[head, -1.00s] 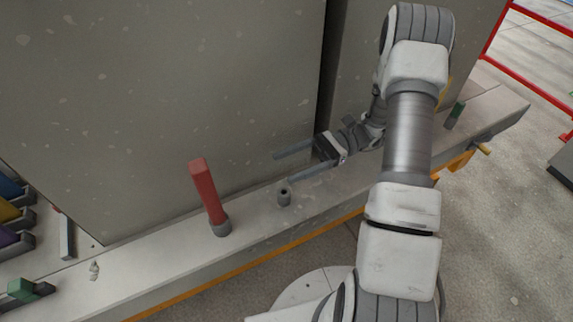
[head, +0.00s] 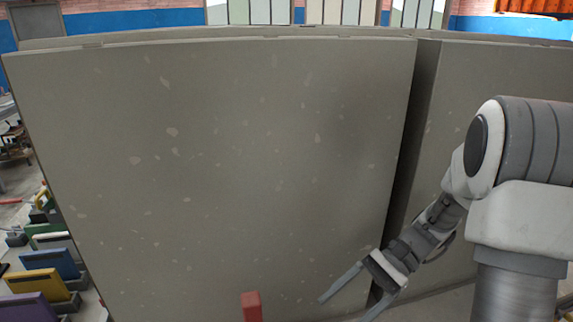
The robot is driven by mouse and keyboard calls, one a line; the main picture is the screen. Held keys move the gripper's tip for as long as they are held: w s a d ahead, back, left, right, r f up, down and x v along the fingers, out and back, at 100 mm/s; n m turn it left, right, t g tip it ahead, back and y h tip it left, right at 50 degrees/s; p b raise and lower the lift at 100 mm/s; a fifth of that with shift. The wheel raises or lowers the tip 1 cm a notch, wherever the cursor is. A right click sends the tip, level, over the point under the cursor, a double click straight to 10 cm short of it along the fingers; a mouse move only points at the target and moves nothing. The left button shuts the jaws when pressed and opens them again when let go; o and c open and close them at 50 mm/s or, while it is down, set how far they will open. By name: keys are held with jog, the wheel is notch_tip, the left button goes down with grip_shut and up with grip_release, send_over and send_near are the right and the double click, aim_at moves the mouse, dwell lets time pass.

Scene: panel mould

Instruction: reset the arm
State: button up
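My gripper (head: 345,298) is in the lower right of the head view, in front of the large grey panel (head: 230,160). Its two fingers are spread apart with nothing visible between them. The tip of one finger runs toward the bottom edge of the picture. My arm comes in from the right side. The top of a red bar (head: 251,306) shows at the bottom edge, to the left of the gripper and apart from it.
A second grey panel (head: 492,85) stands to the right, beyond a dark narrow gap. Blue (head: 50,262), yellow (head: 38,283) and purple (head: 32,306) bins stand at the lower left. The ledge under the panels is mostly out of view.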

jog(key=s+d+r+n+t+h, duration=0.1)
jog(key=s+r+n+t+h, duration=0.3)
jog(key=r+n+t+h, duration=0.1)
jog(key=s+d+r+n+t+h, duration=0.2)
jog(key=s+r+n+t+h, duration=0.2)
jog(key=r, duration=0.4)
jog(key=shift+s+d+n+t+h, duration=0.25)
jog(key=shift+n+t+h, duration=0.25)
jog(key=shift+t+h, duration=0.5)
jog(key=c, duration=0.4)
jog(key=shift+a, duration=0.1)
jog(key=shift+c, duration=0.2)
jog(key=shift+a, duration=0.1)
